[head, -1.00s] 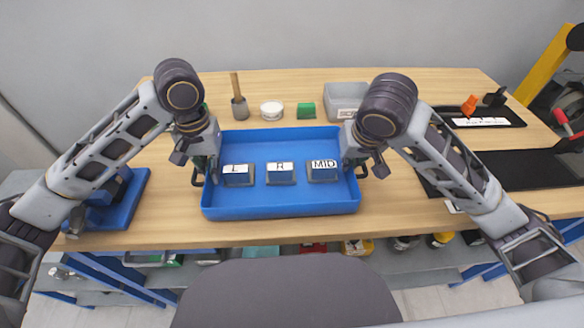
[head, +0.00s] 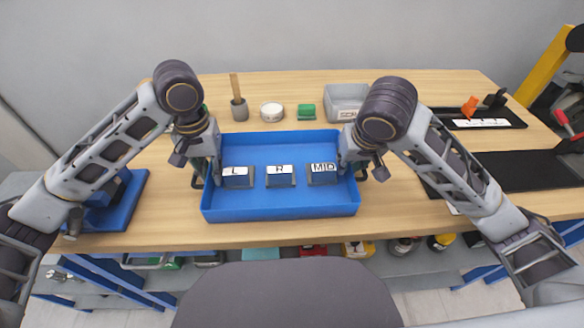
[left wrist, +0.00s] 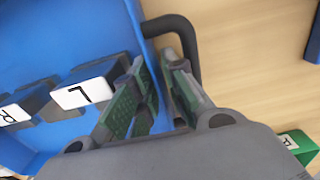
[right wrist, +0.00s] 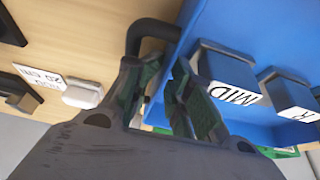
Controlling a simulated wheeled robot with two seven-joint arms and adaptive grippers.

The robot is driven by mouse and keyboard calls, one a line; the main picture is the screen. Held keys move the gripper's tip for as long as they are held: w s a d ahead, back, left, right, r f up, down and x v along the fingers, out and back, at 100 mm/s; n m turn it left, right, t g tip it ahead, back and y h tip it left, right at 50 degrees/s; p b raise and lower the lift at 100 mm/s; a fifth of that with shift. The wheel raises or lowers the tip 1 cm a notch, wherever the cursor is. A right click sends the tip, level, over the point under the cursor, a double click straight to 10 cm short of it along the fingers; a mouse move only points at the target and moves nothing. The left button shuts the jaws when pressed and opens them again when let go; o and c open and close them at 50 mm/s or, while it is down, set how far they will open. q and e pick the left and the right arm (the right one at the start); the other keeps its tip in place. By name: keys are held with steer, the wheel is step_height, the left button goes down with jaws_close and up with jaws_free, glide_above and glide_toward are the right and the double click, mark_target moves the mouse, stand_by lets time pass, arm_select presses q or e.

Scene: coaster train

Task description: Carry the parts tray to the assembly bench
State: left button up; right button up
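The blue parts tray (head: 281,211) is on or just above the wooden bench; I cannot tell whether it touches. It holds blocks labelled L (head: 237,177), R (head: 280,176) and MID (head: 322,174) in a row. My left gripper (head: 205,172) is at the tray's left end. In the left wrist view, its fingers (left wrist: 157,90) straddle the wall beside the black handle (left wrist: 178,30). My right gripper (head: 354,167) is at the right end. In the right wrist view, its fingers (right wrist: 168,85) straddle the wall by the other handle (right wrist: 150,28). Both look closed on the tray; exact contact is partly hidden.
The wooden bench (head: 420,90) carries a cup (head: 239,110), a white jar (head: 272,110), a green block (head: 306,111) and a grey bin (head: 345,98) behind the tray. A blue fixture (head: 125,205) stands left. A black mat (head: 525,170) lies right. Shelves with items run below the front edge.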

arm_select(q)
steer(key=shift+s+f, duration=0.25)
steer(key=shift+f, duration=0.1)
arm_select(e)
steer(key=shift+f, duration=0.2)
arm_select(q)
steer(key=shift+a+r, duration=0.1)
steer(key=shift+r, duration=0.25)
steer(key=shift+w+r, duration=0.1)
steer(key=shift+r, duration=0.55)
arm_select(e)
steer(key=shift+d, duration=0.1)
arm_select(q)
steer(key=shift+w+r, duration=0.1)
steer(key=shift+r, duration=3.2)
arm_select(e)
steer(key=shift+r, duration=0.1)
steer(key=shift+r, duration=0.2)
steer(key=shift+s+r, duration=0.25)
steer(key=shift+r, duration=0.35)
steer(key=v, duration=1)
steer(key=shift+r, duration=0.2)
